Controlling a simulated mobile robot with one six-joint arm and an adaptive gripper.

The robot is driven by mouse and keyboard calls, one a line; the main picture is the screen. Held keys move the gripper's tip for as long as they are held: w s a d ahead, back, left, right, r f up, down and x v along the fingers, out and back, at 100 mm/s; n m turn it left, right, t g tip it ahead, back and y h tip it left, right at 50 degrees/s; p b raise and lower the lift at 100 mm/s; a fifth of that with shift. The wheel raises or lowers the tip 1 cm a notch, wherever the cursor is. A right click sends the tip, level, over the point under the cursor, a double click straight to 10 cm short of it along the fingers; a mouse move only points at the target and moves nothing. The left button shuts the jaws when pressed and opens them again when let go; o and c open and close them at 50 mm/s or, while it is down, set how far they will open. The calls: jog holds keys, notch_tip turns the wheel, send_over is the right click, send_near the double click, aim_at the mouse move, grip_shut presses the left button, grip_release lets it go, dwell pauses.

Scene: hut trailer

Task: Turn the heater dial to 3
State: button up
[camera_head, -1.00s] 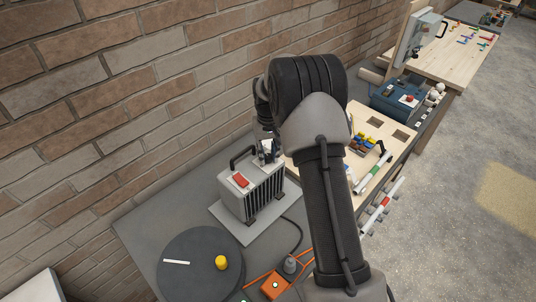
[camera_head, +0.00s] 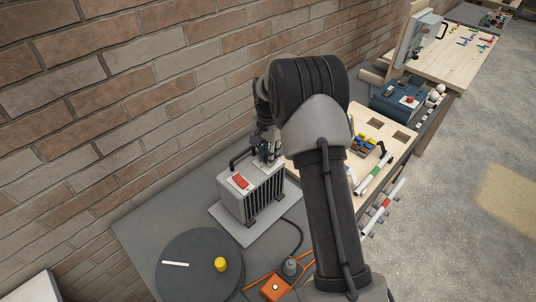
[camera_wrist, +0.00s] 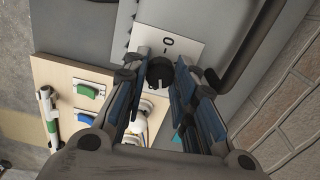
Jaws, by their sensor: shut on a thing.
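The heater (camera_head: 237,203) is a pale box with dark fins and a black handle, standing on a light plate on the grey bench. A red switch (camera_head: 240,181) is on its top. In the wrist view the black heater dial (camera_wrist: 160,72) sits on a white label with a "0" mark (camera_wrist: 168,43); other marks are partly hidden. My gripper (camera_wrist: 164,66) has its fingers on both sides of the dial and is shut on it. In the head view my gripper (camera_head: 268,158) is at the heater's top far end, partly hidden by my arm.
A dark round disc (camera_head: 200,270) with a yellow knob (camera_head: 221,264) lies in front of the heater. An orange frame and black cord are nearby. A wooden board (camera_head: 395,150) with coloured parts lies right of my arm. A brick wall runs behind.

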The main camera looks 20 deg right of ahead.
jog(key=shift+m, duration=2)
jog(key=o, duration=1.1)
notch_tip(320, 180, up, 12)
jog(key=shift+r, duration=0.1)
